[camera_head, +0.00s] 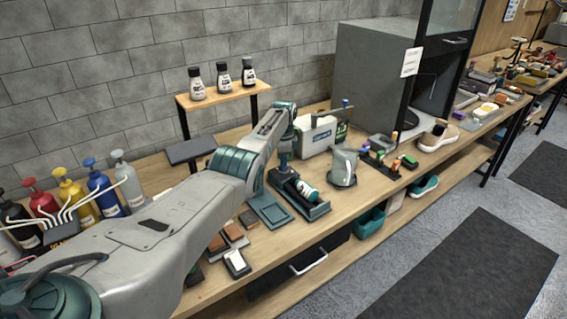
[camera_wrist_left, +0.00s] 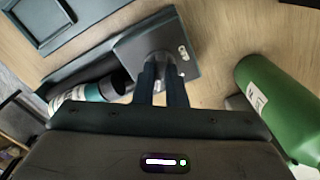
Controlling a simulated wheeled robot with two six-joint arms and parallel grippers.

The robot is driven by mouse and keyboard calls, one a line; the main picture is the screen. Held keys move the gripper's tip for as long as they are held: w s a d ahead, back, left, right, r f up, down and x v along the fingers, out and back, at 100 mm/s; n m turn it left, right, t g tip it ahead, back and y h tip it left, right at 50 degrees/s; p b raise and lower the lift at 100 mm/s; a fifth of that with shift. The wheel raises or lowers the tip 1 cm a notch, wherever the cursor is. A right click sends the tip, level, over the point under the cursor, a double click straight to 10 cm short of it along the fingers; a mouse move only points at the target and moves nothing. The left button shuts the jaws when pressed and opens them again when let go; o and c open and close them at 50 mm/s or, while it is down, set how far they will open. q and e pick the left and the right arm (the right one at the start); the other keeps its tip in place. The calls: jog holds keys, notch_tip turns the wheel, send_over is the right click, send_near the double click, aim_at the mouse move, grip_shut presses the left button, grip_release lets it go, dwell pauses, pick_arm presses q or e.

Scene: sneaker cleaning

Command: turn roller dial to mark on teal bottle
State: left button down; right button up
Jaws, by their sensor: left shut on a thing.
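The teal bottle (camera_head: 306,189) lies on its side in a dark roller stand (camera_head: 310,212) on the workbench. In the left wrist view the bottle (camera_wrist_left: 93,92), with white and teal bands, shows at the left above my gripper body. My left gripper (camera_head: 285,153) reaches down to the back end of the stand. In the wrist view its two dark fingers (camera_wrist_left: 164,70) are close together on a small round grey dial (camera_wrist_left: 158,58) on a dark plate with a white label. The fingers hide part of the dial, and I cannot make out the mark. My right gripper is not in view.
A teal-grey tray (camera_head: 268,210) lies left of the stand. A grey pitcher (camera_head: 343,168) stands close on its right. In the wrist view a green bottle (camera_wrist_left: 280,100) is near my gripper's right side. Brushes (camera_head: 235,263) lie toward the bench front.

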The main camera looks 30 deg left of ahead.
pick_arm(q)
jog(key=c, duration=1.5)
grip_release()
jog(key=shift+r, duration=0.1)
jog(key=shift+r, duration=0.3)
notch_tip(320, 180, up, 10)
jog(key=shift+r+b, duration=0.1)
jog(key=shift+b, duration=0.6)
